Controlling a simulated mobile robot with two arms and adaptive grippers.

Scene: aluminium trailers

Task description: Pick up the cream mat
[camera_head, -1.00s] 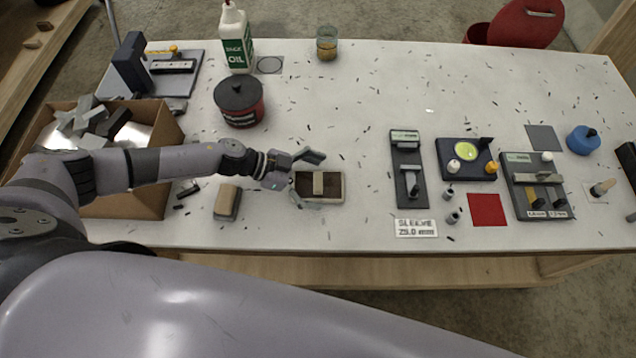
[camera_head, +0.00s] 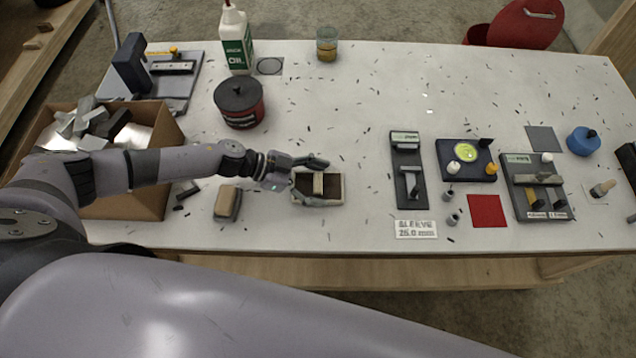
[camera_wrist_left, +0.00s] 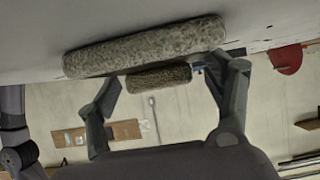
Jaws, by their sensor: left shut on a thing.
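In the left wrist view, a small rough block (camera_wrist_left: 158,78) sits between the fingers, beside a longer rough slab (camera_wrist_left: 145,45). I cannot tell whether the fingers press the bar or the rim. My right gripper is not visible.
A tan block (camera_head: 227,202) lies left of the mat. A cardboard box (camera_head: 150,195) of metal pieces stands further left, a red-black tin (camera_head: 239,103) behind. Dark fixtures (camera_head: 408,170) stand to the right. The table behind the mat is mostly clear, with scattered shavings.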

